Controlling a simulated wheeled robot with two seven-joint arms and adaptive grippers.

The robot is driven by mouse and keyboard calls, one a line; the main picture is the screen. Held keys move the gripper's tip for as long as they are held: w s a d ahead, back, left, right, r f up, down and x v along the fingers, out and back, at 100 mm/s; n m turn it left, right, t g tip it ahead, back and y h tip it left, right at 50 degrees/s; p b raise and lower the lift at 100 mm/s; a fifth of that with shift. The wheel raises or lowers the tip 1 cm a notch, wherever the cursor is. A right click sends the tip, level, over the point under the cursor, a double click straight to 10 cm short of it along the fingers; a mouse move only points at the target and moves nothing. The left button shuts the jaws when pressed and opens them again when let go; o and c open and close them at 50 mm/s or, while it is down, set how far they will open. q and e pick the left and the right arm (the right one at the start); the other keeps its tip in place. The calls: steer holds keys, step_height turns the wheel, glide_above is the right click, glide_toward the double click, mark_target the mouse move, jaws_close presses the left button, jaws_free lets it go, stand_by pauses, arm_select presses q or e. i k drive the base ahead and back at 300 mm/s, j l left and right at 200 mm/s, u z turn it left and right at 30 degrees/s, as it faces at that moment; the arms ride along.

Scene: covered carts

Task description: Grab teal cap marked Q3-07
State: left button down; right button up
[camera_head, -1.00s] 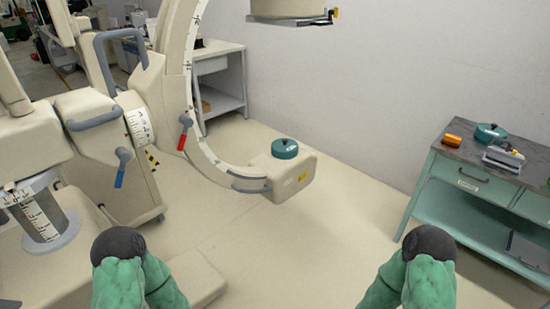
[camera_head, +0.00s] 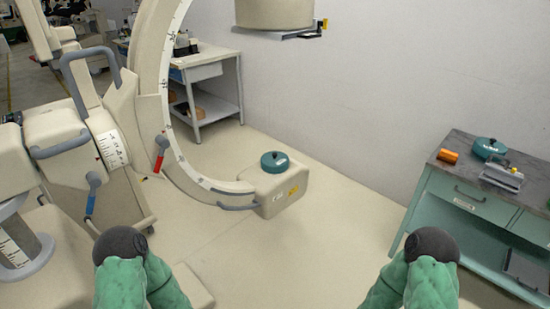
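One teal cap (camera_head: 274,162) sits on the beige block (camera_head: 285,187) at the low end of a large C-shaped machine arm, near the middle of the view. A second teal cap (camera_head: 488,148) lies on the grey top of a teal cabinet (camera_head: 461,168) at the right. Both are round, with a darker handle or ridge on top. Any marking on them is too small to read, so I cannot tell which is Q3-07. My two green-covered arms with dark rounded ends show at the bottom. Neither gripper is in view, and nothing touches either cap.
The beige machine (camera_head: 60,135) fills the left. A white-grey table (camera_head: 216,84) stands against the back wall. Open floor (camera_head: 310,255) lies ahead, between machine and cabinet.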

mark_target(272, 163)
steer(key=i+l+u, duration=0.1)
steer(key=u, duration=1.05)
steer(key=i+l+u, duration=0.15)
steer(key=l+u, duration=0.3)
steer(key=l, duration=0.4)
steer(key=l+u, duration=0.45)
steer(key=l, duration=0.35)
steer(key=k+l+u, duration=0.1)
steer(key=l+u, duration=0.35)
steer(key=l, duration=0.45)
